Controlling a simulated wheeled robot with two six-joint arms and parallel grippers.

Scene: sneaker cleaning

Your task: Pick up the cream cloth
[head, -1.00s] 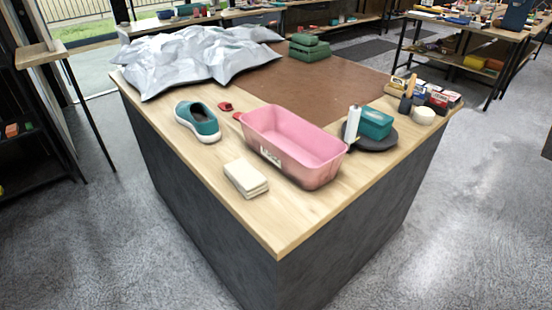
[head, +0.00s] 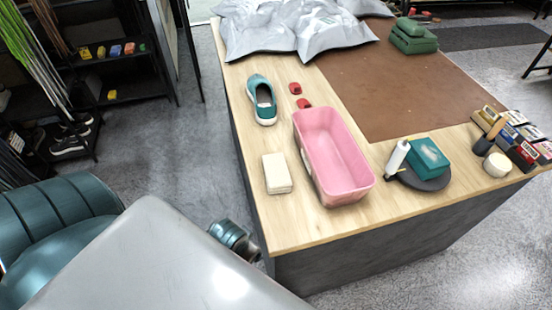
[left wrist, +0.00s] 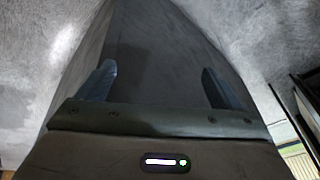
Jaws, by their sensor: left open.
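The cream cloth (head: 277,173) is a folded, flat block on the light wood table top (head: 250,115), left of the pink basin, near the table's left edge. In the left wrist view my left gripper (left wrist: 158,86) has its two fingers wide apart with nothing between them. That view shows grey surfaces around the fingers and no cloth. My left gripper's fingers do not show in the head view. My right gripper is in neither view.
The pink basin (head: 332,160) stands just right of the cloth. A teal shoe (head: 261,98) and two small red items (head: 304,103) lie beyond. A teal box (head: 429,156) and white bottle (head: 397,158) stand farther right. Bare wood surrounds the cloth.

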